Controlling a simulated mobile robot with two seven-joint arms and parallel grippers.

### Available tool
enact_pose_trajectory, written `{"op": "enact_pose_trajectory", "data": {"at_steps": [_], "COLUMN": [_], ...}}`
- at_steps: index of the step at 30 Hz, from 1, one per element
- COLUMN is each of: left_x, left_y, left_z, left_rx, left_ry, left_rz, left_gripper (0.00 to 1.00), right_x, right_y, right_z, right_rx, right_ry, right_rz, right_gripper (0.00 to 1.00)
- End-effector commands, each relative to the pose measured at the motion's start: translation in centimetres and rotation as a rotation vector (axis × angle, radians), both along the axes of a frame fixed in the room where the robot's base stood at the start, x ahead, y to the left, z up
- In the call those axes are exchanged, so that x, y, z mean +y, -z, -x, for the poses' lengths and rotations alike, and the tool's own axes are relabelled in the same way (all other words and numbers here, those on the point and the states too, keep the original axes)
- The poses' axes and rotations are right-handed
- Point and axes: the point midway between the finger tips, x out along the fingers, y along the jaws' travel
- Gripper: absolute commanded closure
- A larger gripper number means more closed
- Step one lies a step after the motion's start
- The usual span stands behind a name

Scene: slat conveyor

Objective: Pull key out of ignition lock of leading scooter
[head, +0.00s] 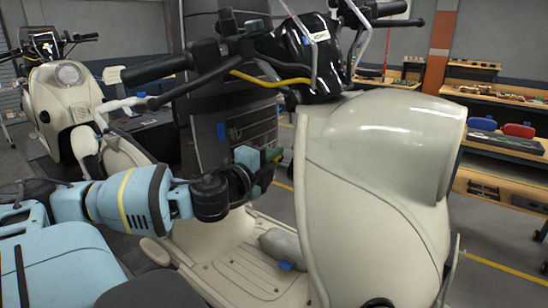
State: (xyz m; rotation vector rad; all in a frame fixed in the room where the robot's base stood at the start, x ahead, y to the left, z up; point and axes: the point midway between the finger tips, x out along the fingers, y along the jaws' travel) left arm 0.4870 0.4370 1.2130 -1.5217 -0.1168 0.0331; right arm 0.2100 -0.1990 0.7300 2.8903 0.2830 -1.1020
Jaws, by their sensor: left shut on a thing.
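The near scooter (370,190) has a large beige front shield at the right, with black handlebars and wiring above it. My left gripper (268,160) reaches in from the left, over the footboard, to the rider's side of that shield. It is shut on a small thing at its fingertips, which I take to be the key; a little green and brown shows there. The ignition lock is hidden behind the gripper and the shield's edge, so I cannot tell whether the key is in it. My right gripper is out of view.
A second beige scooter (62,95) stands behind at the left. A dark upright panel (215,110) rises behind my left gripper. The near scooter's handlebar (165,70) hangs above my arm, its footboard (235,270) below. Workbenches (505,150) stand at the right.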

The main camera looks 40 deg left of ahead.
Motion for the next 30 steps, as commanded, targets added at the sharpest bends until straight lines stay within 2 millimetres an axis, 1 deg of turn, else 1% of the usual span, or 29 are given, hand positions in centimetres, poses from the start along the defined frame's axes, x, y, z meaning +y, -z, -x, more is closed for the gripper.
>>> {"op": "enact_pose_trajectory", "data": {"at_steps": [16, 30], "left_x": [0.2, 2.5], "left_y": [0.0, -0.3], "left_z": [0.0, 0.3], "left_rx": [0.001, 0.0], "left_ry": [0.0, -0.001], "left_rz": [0.0, 0.002], "left_gripper": [1.0, 1.0], "right_x": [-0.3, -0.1], "right_y": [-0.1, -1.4], "right_z": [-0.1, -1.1], "right_rx": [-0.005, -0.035], "right_ry": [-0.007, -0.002], "right_rz": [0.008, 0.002], "right_gripper": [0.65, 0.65]}}
